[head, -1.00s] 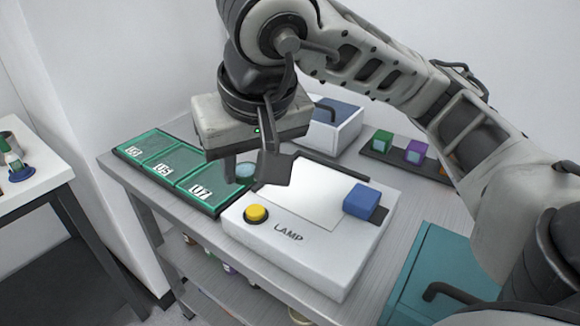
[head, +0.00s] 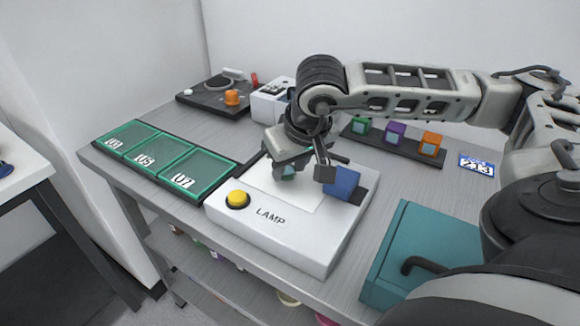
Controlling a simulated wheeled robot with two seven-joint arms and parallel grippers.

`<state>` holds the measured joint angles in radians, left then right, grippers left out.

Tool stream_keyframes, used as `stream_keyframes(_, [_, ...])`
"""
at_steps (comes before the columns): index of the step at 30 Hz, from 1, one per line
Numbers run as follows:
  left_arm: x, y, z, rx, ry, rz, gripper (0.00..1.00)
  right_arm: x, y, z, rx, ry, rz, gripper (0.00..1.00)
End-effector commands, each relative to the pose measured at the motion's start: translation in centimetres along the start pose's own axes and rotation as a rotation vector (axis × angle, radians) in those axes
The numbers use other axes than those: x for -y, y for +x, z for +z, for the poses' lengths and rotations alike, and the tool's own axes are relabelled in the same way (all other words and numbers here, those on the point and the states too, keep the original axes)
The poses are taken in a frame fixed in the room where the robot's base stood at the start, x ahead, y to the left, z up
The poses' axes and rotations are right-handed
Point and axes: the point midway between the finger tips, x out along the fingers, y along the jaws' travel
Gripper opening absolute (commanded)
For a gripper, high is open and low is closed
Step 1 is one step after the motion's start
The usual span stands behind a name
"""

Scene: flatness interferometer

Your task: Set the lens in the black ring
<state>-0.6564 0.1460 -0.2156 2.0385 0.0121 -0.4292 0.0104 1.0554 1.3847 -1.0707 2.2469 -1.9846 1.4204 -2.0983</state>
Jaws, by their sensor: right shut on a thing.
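My right gripper (head: 303,174) is over the white top panel of the lamp box, beside the blue block. It is shut on a small pale teal piece, apparently the lens (head: 288,172), mostly hidden by the fingers. A black device (head: 190,98) stands at the back left of the bench. It has a dark round ring (head: 219,83) on top and an orange knob (head: 232,97). My left gripper is not in view.
The lamp box (head: 228,216) has a yellow button (head: 238,199) and a blue block (head: 343,184). Green-framed trays (head: 185,183) lie left. A black rack (head: 396,150) holds coloured blocks behind. A teal case (head: 395,265) stands front right. Bare bench lies between trays and black device.

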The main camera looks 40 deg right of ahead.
Motion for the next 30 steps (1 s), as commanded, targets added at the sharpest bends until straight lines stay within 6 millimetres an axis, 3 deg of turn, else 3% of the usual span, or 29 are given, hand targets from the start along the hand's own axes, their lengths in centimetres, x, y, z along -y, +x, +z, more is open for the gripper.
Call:
stream_keyframes(3, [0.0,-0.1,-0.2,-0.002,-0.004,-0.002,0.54,0.0,0.9,0.4,-0.001,0.000,0.000,0.12])
stream_keyframes(15, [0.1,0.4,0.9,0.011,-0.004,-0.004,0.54,0.1,1.7,0.6,-0.002,0.001,-0.001,0.12])
stream_keyframes(16, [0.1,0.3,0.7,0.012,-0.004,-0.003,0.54,0.1,1.5,0.6,-0.002,0.001,-0.001,0.40])
stream_keyframes(18, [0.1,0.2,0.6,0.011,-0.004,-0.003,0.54,0.1,1.4,0.6,-0.002,0.001,-0.001,0.56])
stream_keyframes(30, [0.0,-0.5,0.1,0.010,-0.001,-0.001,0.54,0.1,0.7,0.3,-0.003,0.001,-0.001,0.56])
